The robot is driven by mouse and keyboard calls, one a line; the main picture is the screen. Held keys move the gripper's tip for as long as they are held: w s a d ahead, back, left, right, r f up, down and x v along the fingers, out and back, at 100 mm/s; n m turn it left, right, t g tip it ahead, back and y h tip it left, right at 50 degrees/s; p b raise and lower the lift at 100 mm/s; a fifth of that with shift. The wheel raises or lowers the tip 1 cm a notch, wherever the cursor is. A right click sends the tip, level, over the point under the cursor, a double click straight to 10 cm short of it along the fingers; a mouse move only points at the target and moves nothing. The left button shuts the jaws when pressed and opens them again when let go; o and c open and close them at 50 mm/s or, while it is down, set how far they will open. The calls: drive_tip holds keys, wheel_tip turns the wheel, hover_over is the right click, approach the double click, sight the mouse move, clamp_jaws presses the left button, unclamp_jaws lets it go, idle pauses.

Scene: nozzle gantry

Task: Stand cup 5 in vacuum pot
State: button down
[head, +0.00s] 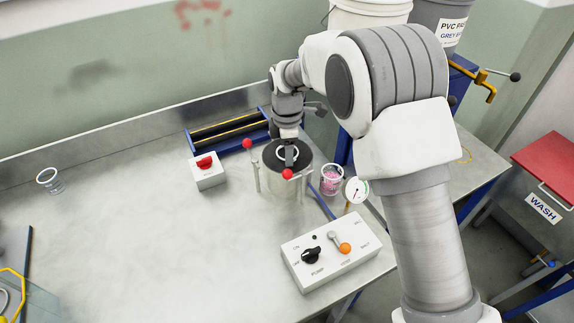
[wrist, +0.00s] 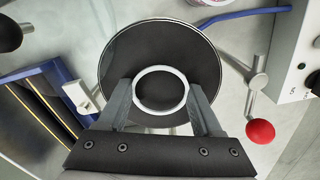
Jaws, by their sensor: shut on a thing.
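The vacuum pot (head: 284,187) is a round steel vessel with its top open, standing on the bench in the head view. Its dark inside (wrist: 160,45) fills the middle of the wrist view. My gripper (head: 290,153) points down at the pot's mouth and is shut on a cup with a pale round rim (wrist: 161,69). The rim shows between both fingers, within the outline of the pot's opening. The cup's inside looks dark. Its number and lower part are hidden, and I cannot tell whether its base touches the pot's floor.
Red-knobbed clamps (head: 287,174) stand beside the pot. A cup with pink contents (head: 331,182) and a gauge (head: 356,190) are to its right. A pump control box (head: 330,258) sits in front, a red-switch box (head: 207,171) left.

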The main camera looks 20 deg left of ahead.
drive_tip(key=shift+f, duration=1.55)
drive_tip(key=shift+f, duration=0.1)
drive_tip(key=shift+f, duration=0.15)
drive_tip(key=shift+c, duration=0.2)
unclamp_jaws()
drive_tip(key=shift+r, duration=0.2)
wheel_tip(320, 180, up, 12)
drive_tip(key=shift+r, duration=0.15)
